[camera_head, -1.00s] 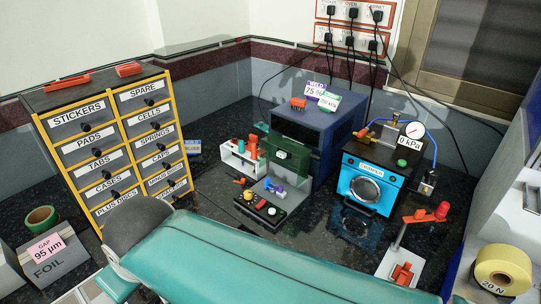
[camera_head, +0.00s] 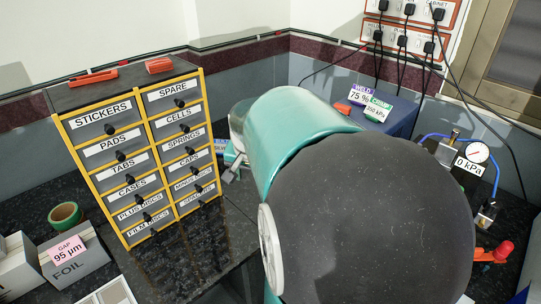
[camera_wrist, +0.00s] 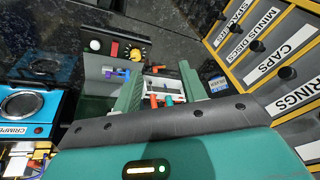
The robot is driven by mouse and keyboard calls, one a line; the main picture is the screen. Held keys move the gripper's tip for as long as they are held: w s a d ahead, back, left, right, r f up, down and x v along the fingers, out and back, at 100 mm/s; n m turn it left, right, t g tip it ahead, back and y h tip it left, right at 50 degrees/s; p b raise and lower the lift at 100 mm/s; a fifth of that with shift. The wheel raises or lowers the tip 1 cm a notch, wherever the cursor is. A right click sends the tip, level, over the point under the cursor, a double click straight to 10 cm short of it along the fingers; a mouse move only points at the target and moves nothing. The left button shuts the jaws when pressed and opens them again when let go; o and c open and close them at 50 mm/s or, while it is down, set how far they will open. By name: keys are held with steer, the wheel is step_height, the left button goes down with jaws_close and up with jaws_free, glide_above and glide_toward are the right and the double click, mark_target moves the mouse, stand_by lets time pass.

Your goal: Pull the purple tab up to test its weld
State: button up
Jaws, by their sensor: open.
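My gripper (camera_wrist: 161,68) is open in the wrist view, its two green fingers spread. A small purple piece (camera_wrist: 109,72) with a blue piece beside it lies on the grey plate of the welder stand, just left of the left finger. It is too small to tell its tab shape or whether it is fixed down. Nothing shows held between the fingers. In the head view my arm hides the purple piece and most of the welder; only the top of the blue welder box (camera_head: 398,118) with its 75 % label shows.
The blue crimper (camera_wrist: 30,106) stands at the left of the wrist view. The drawer cabinet (camera_head: 140,160) stands left of my arm. A gauge (camera_head: 477,152) is at the right.

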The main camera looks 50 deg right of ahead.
steer(key=s+d+f+m+g, duration=0.1)
steer(key=s+d+f+m, duration=0.15)
steer(key=d, duration=0.35)
steer(key=s+d+f+m+g+h, duration=0.1)
steer(key=s+d+f+m, duration=0.1)
steer(key=s+d, duration=0.3)
steer(key=s+d+f+m+g, duration=0.1)
steer(key=s+d+f+m, duration=0.15)
steer(key=d, duration=0.45)
steer(key=x, duration=0.9)
steer(key=w+x, duration=0.1)
steer(key=x, duration=0.3)
steer(key=shift+a+f, duration=0.25)
steer(key=shift+f, duration=0.25)
steer(key=shift+c, duration=0.2)
steer(key=c, duration=0.8)
steer(key=shift+c, duration=0.2)
